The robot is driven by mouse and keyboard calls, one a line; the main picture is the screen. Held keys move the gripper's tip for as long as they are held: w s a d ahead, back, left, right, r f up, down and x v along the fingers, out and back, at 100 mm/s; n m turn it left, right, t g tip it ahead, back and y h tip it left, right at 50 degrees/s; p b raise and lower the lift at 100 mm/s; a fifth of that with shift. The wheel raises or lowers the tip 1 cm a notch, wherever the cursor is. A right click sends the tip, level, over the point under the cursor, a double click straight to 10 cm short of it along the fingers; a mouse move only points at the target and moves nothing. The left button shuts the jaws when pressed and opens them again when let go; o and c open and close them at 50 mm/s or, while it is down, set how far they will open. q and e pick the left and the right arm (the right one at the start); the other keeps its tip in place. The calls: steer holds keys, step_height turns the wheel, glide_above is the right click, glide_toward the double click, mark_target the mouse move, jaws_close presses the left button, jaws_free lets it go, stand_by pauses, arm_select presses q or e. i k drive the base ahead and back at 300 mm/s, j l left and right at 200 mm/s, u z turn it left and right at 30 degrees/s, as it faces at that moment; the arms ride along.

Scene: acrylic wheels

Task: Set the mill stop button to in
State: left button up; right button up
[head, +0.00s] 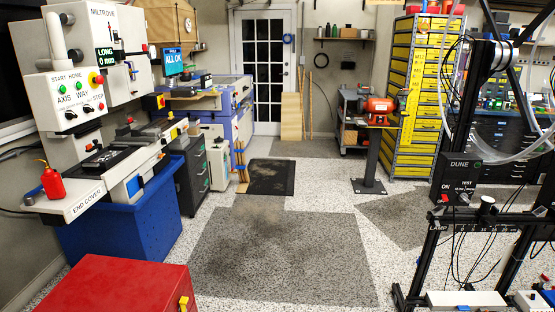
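The mill (115,50), a grey-white machine lettered MILTROVE, stands on a blue base at the left of the head view. Its control panel (80,97) carries the words START, HOME, AXIS, WAY and STEP. A red button on a yellow surround (95,78) at the panel's upper right looks like the mill stop button. It is too small to tell whether it is in or out. Green buttons (63,89) and dark knobs sit beside and below it. Neither of my grippers shows in this view.
A red cabinet (115,290) stands at the lower left front. A red oil can (52,182) sits on the mill's end cover. A black frame machine (476,190) with loose cables stands at the right. The speckled floor and grey mat (280,255) between are clear.

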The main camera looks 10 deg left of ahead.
mark_target(99, 80)
steer(key=i+u, duration=0.25)
steer(key=u, duration=0.2)
steer(key=i+l+u, duration=0.2)
steer(key=u, duration=0.25)
steer(key=i+l+u, duration=0.2)
steer(key=u, duration=0.25)
steer(key=i+l+u, duration=0.15)
steer(key=u, duration=0.3)
steer(key=i+l, duration=0.15)
steer(key=l, duration=0.2)
steer(key=i+l+u, duration=0.15)
steer(key=l, duration=0.25)
steer(key=i+l, duration=0.15)
steer(key=l, duration=0.25)
steer(key=i+l+u, duration=0.15)
steer(key=l, duration=0.25)
steer(key=i+l+u, duration=0.15)
steer(key=i+l, duration=0.2)
steer(key=i+l+u, duration=0.15)
steer(key=i+l, duration=0.2)
steer(key=i+l+u, duration=0.15)
steer(key=i+l, duration=0.15)
steer(key=l, duration=0.25)
steer(key=i+l+u, duration=0.15)
steer(key=i+l, duration=0.15)
steer(key=l, duration=0.2)
steer(key=i+l, duration=0.3)
steer(key=i+j+u, duration=0.05)
steer(key=i, duration=0.05)
